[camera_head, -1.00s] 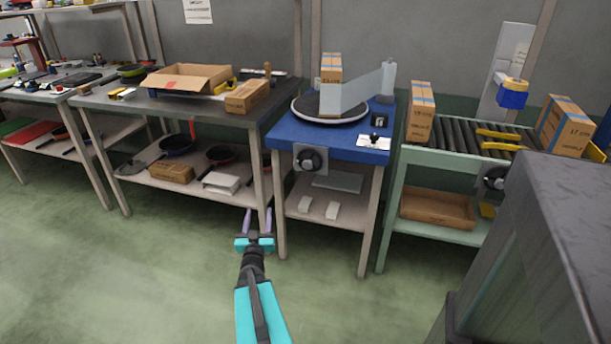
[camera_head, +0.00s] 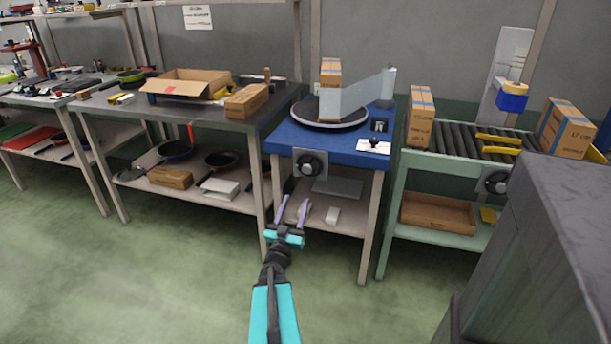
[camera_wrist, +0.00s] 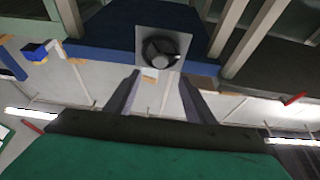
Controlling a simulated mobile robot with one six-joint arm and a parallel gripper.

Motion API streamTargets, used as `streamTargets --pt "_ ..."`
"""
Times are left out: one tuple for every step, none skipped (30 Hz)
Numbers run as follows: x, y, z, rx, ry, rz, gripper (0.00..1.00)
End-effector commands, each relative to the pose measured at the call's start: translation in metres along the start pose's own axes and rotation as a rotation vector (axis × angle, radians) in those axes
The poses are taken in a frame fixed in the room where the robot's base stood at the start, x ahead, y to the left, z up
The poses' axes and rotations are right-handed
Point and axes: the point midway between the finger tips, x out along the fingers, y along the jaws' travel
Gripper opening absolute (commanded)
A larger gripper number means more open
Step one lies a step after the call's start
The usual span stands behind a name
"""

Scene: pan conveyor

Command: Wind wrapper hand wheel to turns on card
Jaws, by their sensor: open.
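The wrapper table (camera_head: 285,134) is blue and carries a round dark turntable (camera_head: 327,123). A carton (camera_head: 330,72) stands on the turntable with a pale film sheet (camera_head: 352,93) stretched from it to a roll post at its right. The hand wheel (camera_head: 309,165) is a dark knob on a grey plate at the table's front; it also shows in the wrist view (camera_wrist: 161,52), ahead of the fingers. A white card (camera_head: 367,146) lies at the table's front right; its writing is too small to read. My gripper (camera_head: 291,211) is open and empty, below and in front of the wheel, apart from it.
A roller conveyor (camera_head: 463,140) with cartons stands right, with its own dark knob (camera_head: 495,181). A dark bench (camera_head: 188,107) with an open box stands left. The floor in front is clear.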

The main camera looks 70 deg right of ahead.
Motion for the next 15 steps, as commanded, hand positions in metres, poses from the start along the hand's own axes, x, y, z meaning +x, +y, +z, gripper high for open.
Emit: streamTargets --pt "0.005 0.000 0.000 0.000 0.001 0.001 0.49" --pt "0.007 0.000 0.000 0.000 0.001 0.001 0.49" --pt "0.011 0.000 0.000 0.001 0.002 0.001 0.49" --pt "0.015 -0.001 0.000 0.001 0.002 0.001 0.49" --pt "0.018 -0.001 0.000 0.001 0.002 0.001 0.49" --pt "0.023 -0.001 0.000 0.000 0.002 0.000 0.49" --pt "0.027 -0.001 0.001 0.000 0.001 0.000 0.49" --pt "0.031 -0.001 0.001 0.000 0.002 0.000 0.49" --pt "0.037 -0.001 0.001 0.000 0.003 0.000 0.49" --pt "0.041 -0.001 0.000 0.000 0.003 0.000 0.49" --pt "0.045 -0.001 0.001 0.000 0.003 0.000 0.49" --pt "0.051 -0.001 0.001 0.000 0.002 0.000 0.49" --pt "0.055 -0.001 0.001 0.000 0.002 0.000 0.49" --pt "0.059 -0.001 0.001 0.000 0.002 0.000 0.49" --pt "0.064 -0.001 0.001 0.000 0.003 0.000 0.49"
